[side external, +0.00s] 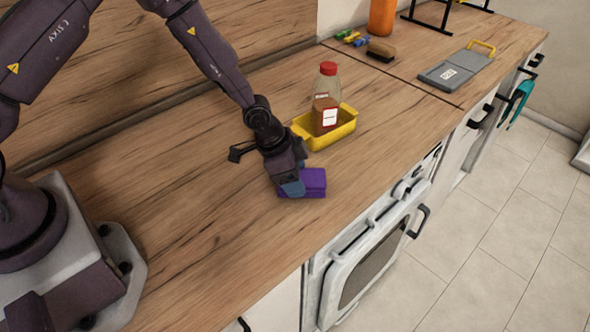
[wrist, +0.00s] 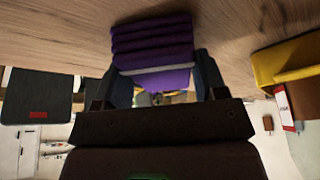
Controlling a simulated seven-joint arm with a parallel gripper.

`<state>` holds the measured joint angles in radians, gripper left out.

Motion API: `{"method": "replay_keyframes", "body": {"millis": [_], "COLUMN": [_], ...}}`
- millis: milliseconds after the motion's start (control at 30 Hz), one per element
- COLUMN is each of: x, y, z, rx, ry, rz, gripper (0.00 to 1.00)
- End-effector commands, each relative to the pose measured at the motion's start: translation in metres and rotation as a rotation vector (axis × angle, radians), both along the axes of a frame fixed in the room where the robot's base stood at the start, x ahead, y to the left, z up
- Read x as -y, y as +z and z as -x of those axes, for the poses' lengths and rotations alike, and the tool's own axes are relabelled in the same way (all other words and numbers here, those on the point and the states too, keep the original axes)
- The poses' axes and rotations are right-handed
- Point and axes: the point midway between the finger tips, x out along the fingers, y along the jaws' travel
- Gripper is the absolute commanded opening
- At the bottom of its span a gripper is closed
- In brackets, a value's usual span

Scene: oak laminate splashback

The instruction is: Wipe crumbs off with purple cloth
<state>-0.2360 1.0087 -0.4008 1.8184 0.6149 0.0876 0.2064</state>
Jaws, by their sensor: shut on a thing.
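The purple cloth (side external: 314,183) is a folded, layered pad on the wooden counter, near its front edge. My gripper (side external: 292,187) is shut on it, low over the counter. In the wrist view the cloth (wrist: 153,45) sits between the two fingers of my gripper (wrist: 160,82), its folded layers against the wood. Whether the whole cloth touches the counter is hard to tell. No crumbs can be made out in either view.
A yellow tray (side external: 346,131) holding bottles, one with a red cap (side external: 328,69), stands just behind the cloth. A brown brush or sponge (side external: 380,50), a grey board (side external: 452,73) and an orange canister (side external: 382,17) are farther back.

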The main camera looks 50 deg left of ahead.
Motion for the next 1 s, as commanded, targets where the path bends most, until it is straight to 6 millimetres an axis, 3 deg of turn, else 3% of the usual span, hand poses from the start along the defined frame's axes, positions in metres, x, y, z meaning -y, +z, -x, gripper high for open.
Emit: {"method": "replay_keyframes", "body": {"millis": [1000], "x": [-0.030], "y": [-0.005], "z": [-0.026], "rx": [-0.001], "ry": [0.003], "rz": [-0.002], "gripper": [0.46]}}
